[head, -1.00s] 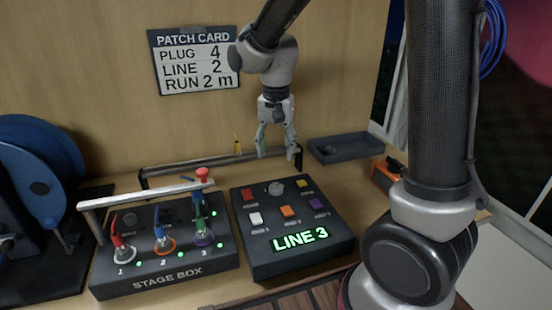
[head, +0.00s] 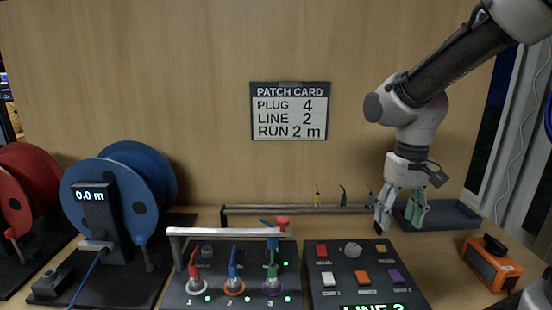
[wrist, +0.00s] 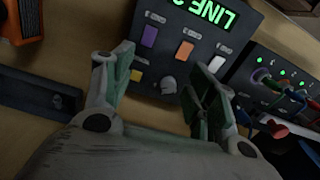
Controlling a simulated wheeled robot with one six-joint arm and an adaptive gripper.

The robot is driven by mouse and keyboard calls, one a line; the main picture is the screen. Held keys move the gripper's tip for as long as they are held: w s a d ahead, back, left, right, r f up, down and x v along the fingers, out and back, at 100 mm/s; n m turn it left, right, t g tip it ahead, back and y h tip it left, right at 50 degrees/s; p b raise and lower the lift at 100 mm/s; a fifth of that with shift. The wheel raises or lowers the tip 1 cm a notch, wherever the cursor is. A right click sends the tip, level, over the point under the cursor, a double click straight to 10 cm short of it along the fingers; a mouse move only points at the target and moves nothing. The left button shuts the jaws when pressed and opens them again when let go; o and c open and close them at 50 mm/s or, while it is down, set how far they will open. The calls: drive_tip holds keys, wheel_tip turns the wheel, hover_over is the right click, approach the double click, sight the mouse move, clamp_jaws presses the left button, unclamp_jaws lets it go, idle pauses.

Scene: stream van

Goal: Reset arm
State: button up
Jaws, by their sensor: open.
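My gripper (head: 402,215) hangs pointing down at the right, behind the line panel and in front of the dark tray. Its jaws are open with nothing between them. In the wrist view my gripper (wrist: 160,85) shows both fingers spread wide apart, with the panel beyond them. The line panel (head: 310,284) has coloured buttons and a knob. Its green display reads LINE 3 in the earlier head view and is partly cut off now.
The stage box (head: 250,300) with several plugs stands left of the panel. Blue (head: 150,170) and red (head: 25,170) reels are at far left. A dark tray (head: 460,214) and orange device (head: 490,268) are at right. A patch card (head: 290,111) hangs on the wall.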

drive_tip(key=s+d+r+m+t, duration=0.1)
drive_tip(key=s+d+r+t, duration=0.3)
drive_tip(key=s+d+r, duration=0.3)
drive_tip(key=s+d, duration=0.2)
drive_tip(key=s, duration=0.2)
drive_tip(key=shift+r+t, duration=0.3)
drive_tip(key=shift+r, duration=0.1)
drive_tip(key=shift+s, duration=0.1)
drive_tip(key=shift+c, duration=0.4)
idle(0.7)
